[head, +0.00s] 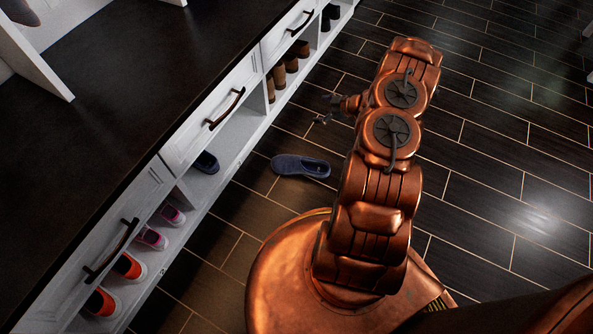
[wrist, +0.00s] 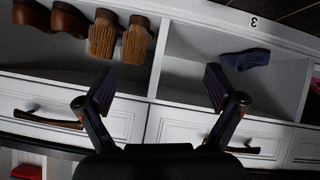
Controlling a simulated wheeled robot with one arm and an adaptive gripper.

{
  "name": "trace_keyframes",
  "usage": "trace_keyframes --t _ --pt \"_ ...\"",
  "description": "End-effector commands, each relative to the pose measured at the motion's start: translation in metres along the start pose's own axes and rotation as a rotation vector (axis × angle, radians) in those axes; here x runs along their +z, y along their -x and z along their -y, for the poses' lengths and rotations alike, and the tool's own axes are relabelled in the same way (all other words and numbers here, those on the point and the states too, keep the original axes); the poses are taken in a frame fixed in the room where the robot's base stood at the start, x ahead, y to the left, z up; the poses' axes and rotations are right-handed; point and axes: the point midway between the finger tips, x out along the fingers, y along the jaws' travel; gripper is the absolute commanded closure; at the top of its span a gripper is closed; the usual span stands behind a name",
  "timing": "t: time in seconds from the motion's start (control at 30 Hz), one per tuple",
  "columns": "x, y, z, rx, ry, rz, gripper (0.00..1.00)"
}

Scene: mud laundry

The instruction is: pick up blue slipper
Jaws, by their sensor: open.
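A dark blue slipper (head: 300,166) lies on the floor in front of the shoe bench, left of my arm. A second dark blue slipper (head: 206,162) sits inside a bench cubby; the wrist view shows a blue slipper in a cubby (wrist: 246,58), seen upside down. My gripper (head: 328,109) is above the floor, beyond the floor slipper and off to its upper right in the head view. In the wrist view my gripper (wrist: 158,77) has its two fingers wide apart with nothing between them. The floor slipper is not visible in the wrist view.
The white bench (head: 210,100) with drawers runs along the left. Its dark drawer handles (head: 225,108) stick out. Cubbies hold brown shoes (wrist: 102,35), orange shoes (head: 128,267) and pink shoes (head: 152,237). The dark plank floor (head: 480,130) right of my arm is clear.

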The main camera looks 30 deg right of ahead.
Motion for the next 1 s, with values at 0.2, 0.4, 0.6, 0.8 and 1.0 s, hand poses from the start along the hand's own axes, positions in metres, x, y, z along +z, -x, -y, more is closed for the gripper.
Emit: trace_keyframes --t 0.2,0.4,0.6,0.8,1.0 --pt "0.077 -0.023 0.078 -0.126 -0.044 -0.13 0.07" --pt "0.114 -0.027 0.136 -0.218 -0.084 -0.231 0.07" --pt "0.126 -0.026 0.161 -0.258 -0.103 -0.276 0.07" --pt "0.122 -0.041 0.168 -0.264 -0.102 -0.282 0.07" --pt "0.118 -0.056 0.17 -0.262 -0.102 -0.282 0.07"
